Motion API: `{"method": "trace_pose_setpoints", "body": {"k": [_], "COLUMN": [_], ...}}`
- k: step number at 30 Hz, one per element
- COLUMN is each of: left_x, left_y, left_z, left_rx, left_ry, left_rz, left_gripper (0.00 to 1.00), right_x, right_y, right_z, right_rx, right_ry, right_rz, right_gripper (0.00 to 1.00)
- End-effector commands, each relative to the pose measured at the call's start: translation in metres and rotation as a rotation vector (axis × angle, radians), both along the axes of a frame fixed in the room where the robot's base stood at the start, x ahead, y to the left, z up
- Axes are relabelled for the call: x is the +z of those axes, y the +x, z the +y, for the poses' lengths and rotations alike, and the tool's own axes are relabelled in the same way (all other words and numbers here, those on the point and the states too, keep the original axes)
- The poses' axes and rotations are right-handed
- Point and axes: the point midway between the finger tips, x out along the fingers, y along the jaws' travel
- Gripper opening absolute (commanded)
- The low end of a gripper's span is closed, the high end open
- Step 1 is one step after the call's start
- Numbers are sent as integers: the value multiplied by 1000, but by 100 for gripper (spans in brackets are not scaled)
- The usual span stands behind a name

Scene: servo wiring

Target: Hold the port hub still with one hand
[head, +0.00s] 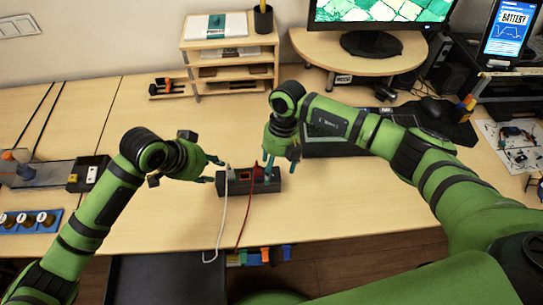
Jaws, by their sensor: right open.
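The port hub (233,187) is a dark grey box on the wooden table, near its front edge, with a small red-framed opening on top. A white cable (223,222) and a red cable (246,215) run from its top down over the table edge. My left gripper (216,171) is at the hub's left end, its fingers apart with nothing visible between them; I cannot tell whether it touches the hub. My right gripper (279,169) points down at the hub's right end, open. Its fingers and wrist hide part of that end.
A black box with switches (89,174) and a blue tray of round parts (30,221) lie left. A wooden shelf (231,60) and a monitor stand (362,54) are at the back.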

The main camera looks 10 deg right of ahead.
Motion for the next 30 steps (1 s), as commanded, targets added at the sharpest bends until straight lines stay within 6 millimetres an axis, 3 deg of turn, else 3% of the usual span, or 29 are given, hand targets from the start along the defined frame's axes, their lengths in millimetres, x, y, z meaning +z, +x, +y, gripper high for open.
{"method": "trace_pose_setpoints", "body": {"k": [4, 8, 21, 30], "left_x": [0, 0, 0, 0], "left_y": [0, 0, 0, 0], "left_z": [0, 0, 0, 0], "left_rx": [0, 0, 0, 0], "left_ry": [0, 0, 0, 0], "left_rz": [0, 0, 0, 0], "left_gripper": [39, 39, 39, 39], "right_x": [12, 10, -47, -56], "right_y": [15, 20, 19, 20], "right_z": [5, 6, 6, 5], "right_rx": [23, 24, 22, 22], "right_ry": [-119, -154, -153, -153], "right_rz": [-115, -149, -149, -151], "right_gripper": [78, 78, 78, 78]}}
